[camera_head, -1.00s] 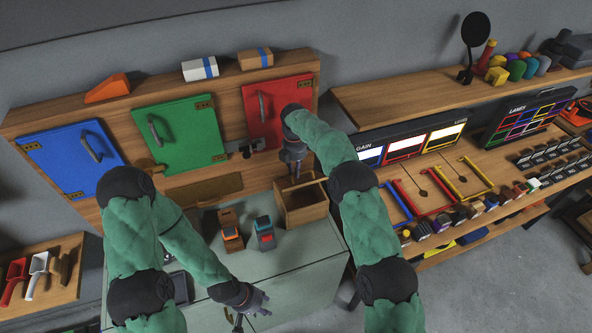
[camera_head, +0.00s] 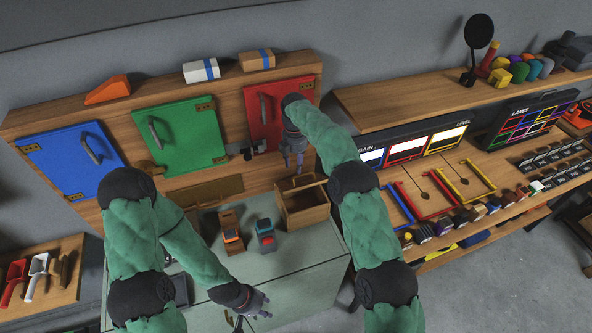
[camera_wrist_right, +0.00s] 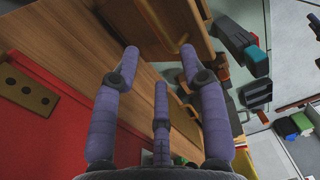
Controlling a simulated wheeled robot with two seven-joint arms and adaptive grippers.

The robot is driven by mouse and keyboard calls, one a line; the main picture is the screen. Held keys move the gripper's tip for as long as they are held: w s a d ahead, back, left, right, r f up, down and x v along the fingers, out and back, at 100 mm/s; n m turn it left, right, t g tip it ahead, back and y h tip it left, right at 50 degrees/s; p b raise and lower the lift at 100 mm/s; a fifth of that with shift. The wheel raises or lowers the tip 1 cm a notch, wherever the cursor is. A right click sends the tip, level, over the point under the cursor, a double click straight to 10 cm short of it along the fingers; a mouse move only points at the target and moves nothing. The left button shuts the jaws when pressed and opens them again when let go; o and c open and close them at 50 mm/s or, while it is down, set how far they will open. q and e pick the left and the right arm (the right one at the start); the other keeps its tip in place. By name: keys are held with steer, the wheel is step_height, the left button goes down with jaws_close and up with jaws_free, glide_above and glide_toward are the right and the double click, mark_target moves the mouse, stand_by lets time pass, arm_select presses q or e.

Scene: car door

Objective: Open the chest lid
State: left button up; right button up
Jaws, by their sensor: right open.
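The chest is a small wooden box (camera_head: 307,212) on the grey-green cabinet, below the red door. Its top shows a dark interior beside a slanted wooden edge; how far the lid stands open is hard to tell. My right gripper (camera_head: 294,168) is open and empty, just above and behind the box, with its fingers pointing down. In the right wrist view its fingers (camera_wrist_right: 159,60) are spread, and a wooden face with a brass-coloured piece (camera_wrist_right: 183,41), perhaps the chest, lies beyond them. My left gripper (camera_head: 262,306) hangs low over the cabinet front, apart from the chest.
Two small devices (camera_head: 232,237) (camera_head: 265,238) stand left of the chest. The wooden panel behind carries blue (camera_head: 70,160), green (camera_head: 180,130) and red (camera_head: 265,125) doors. A shelf with coloured frames (camera_head: 430,195) is at the right.

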step_height(320, 180, up, 7)
steer(key=shift+w+r, duration=0.15)
